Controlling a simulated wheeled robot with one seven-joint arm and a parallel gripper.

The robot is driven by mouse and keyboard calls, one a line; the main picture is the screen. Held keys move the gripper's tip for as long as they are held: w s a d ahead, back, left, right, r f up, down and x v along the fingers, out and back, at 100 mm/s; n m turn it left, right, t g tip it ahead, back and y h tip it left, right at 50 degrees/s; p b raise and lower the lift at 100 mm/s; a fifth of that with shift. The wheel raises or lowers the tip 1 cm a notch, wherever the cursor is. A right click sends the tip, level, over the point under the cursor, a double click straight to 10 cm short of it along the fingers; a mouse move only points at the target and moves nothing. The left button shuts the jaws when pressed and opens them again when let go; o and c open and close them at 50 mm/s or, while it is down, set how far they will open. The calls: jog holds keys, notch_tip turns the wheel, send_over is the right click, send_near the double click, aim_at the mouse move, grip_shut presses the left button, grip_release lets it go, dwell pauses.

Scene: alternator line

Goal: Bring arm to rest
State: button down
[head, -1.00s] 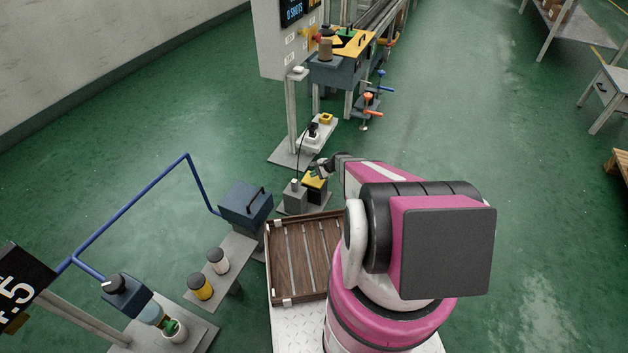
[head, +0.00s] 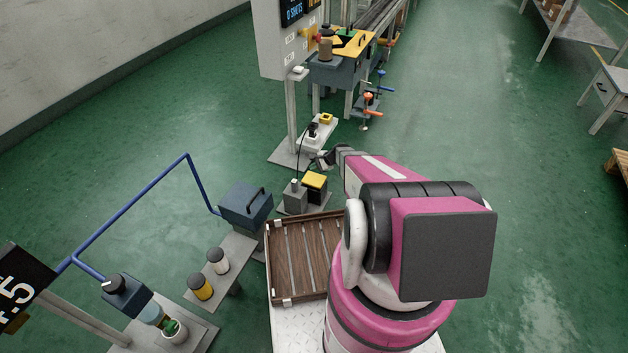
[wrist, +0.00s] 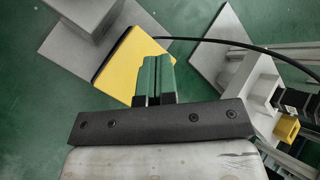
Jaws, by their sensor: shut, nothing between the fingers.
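My gripper (wrist: 155,75) shows in the wrist view with its two green fingers side by side and touching, nothing between them. In the head view my gripper (head: 324,160) is at the end of my pink and white arm, partly hidden by it. It is beyond the wooden-slat tray and just above and behind a yellow-topped block (head: 315,180). In the wrist view the fingers overlap the edge of the yellow top (wrist: 132,58); I cannot tell the height between them.
A grey box (head: 295,196) stands beside the yellow-topped block. A black cable (wrist: 235,43) runs close past the fingers to a white stand (wrist: 255,95). A slatted tray (head: 270,262) lies by my base. A blue-grey box (head: 246,205) stands left.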

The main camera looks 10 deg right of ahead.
jog(key=shift+r, duration=0.1)
dwell(0.4)
jog(key=s+r+n+g+h, duration=0.1)
jog(key=s+r+n+h, duration=0.3)
jog(key=s+r, duration=0.9)
jog(key=s+r+n+g+h, duration=0.2)
jog(key=s+r+n, duration=0.7)
jog(key=r, duration=1)
jog(key=s+h, duration=0.2)
jog(key=s, duration=0.2)
jog(key=shift+s+h, duration=0.3)
jog(key=shift+s, duration=0.05)
